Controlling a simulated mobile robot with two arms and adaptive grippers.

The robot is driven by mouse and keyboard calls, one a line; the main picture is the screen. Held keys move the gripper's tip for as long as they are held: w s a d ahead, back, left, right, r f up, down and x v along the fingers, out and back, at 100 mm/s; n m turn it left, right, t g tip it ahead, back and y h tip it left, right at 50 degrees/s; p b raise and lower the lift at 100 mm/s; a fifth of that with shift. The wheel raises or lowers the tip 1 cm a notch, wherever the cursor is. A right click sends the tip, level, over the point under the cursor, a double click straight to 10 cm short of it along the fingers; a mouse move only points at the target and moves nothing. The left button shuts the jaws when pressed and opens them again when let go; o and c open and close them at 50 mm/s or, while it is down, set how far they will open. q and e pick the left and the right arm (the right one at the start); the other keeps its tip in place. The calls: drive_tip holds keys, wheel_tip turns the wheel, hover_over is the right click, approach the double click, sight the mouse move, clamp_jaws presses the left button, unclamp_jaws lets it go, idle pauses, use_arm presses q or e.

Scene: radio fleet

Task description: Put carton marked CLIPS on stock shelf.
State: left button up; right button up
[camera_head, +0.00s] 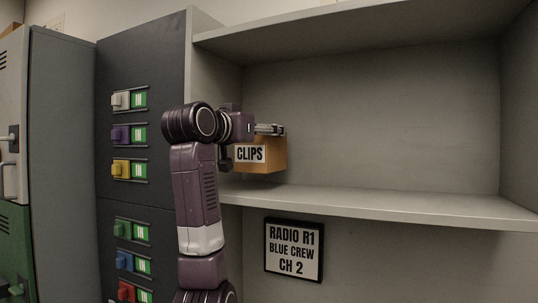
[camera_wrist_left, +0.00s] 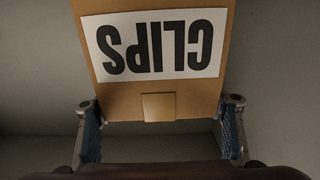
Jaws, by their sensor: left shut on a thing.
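The carton marked CLIPS (camera_head: 262,158) is a brown box with a white label, in the left part of the grey stock shelf (camera_head: 370,203). The gripper hides part of the carton's top and left side. My right gripper is not in view.
An upper shelf board (camera_head: 350,15) runs above. The shelf is bare right of the carton. A dark panel (camera_head: 150,190) with several coloured switches stands at left, beside a grey cabinet (camera_head: 62,130). A sign (camera_head: 293,250) reading RADIO R1 BLUE CREW CH 2 hangs below the shelf.

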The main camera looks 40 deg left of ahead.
sight(250, 150)
use_arm(q)
drive_tip(key=shift+w+f, duration=0.25)
drive_tip(key=shift+f, duration=0.1)
wheel_tip(250, 150, down, 3)
drive_tip(key=shift+d+r, duration=0.1)
drive_tip(key=shift+d, duration=0.05)
drive_tip(key=shift+s+f, duration=0.1)
drive_tip(key=shift+f, duration=0.2)
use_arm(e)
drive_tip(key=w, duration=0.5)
use_arm(q)
drive_tip(key=shift+f, duration=0.35)
drive_tip(key=o, duration=1.4)
drive_tip(key=shift+r, duration=0.2)
drive_tip(key=shift+s+f, duration=0.1)
drive_tip(key=shift+s, duration=0.2)
drive_tip(key=b+v, duration=0.3)
drive_tip(key=v, duration=0.8)
drive_tip(key=shift+s+b, duration=0.2)
drive_tip(key=shift+b, duration=0.1)
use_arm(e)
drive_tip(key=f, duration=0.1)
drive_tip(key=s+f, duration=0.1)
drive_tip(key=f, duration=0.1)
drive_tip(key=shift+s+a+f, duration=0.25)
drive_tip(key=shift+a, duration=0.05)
